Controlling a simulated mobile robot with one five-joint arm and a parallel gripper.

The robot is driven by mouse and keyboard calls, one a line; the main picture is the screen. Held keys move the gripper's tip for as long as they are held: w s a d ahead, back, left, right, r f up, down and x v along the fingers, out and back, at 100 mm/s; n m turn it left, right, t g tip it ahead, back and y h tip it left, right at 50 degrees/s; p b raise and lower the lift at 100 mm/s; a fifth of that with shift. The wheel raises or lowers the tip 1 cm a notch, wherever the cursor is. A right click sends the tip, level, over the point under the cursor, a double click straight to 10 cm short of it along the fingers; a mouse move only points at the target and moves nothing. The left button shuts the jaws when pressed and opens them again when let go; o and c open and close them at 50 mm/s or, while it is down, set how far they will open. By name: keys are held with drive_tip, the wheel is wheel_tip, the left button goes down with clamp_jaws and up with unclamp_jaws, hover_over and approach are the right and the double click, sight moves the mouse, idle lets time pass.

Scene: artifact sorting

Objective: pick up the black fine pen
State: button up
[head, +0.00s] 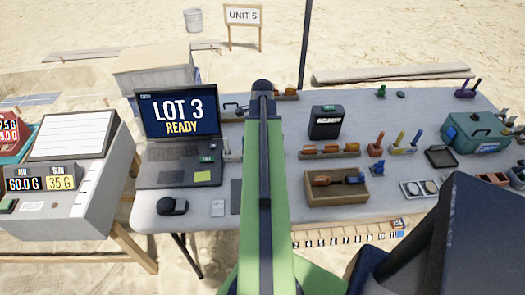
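I cannot pick out a black fine pen for certain. Upright pen-like sticks stand in small holders on the right of the grey table (285,215): an orange holder (376,150), a blue holder with yellow sticks (403,148) and a purple holder (465,93). My green arm reaches up the middle of the head view and hides part of the table. A large dark part of my body fills the lower right corner. No gripper fingers can be made out.
A laptop (180,112) reading "LOT 3 READY" stands left, beside a weighing console (75,180). A wooden tray (337,198), a black box (326,122), a teal case (475,133) and a black tray (441,157) occupy the right.

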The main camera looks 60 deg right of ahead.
drive_tip(key=shift+f, duration=0.15)
drive_tip(key=shift+c, duration=0.2)
clamp_jaws()
drive_tip(key=shift+p, duration=0.3)
drive_tip(key=shift+r, duration=0.35)
wheel_tip(320, 180, up, 4)
drive_tip(key=p, duration=0.4)
drive_tip(key=s+d+r+p, duration=0.3)
drive_tip(key=s+r+p, duration=0.3)
drive_tip(key=s, duration=0.5)
drive_tip(key=shift+d+p, duration=0.4)
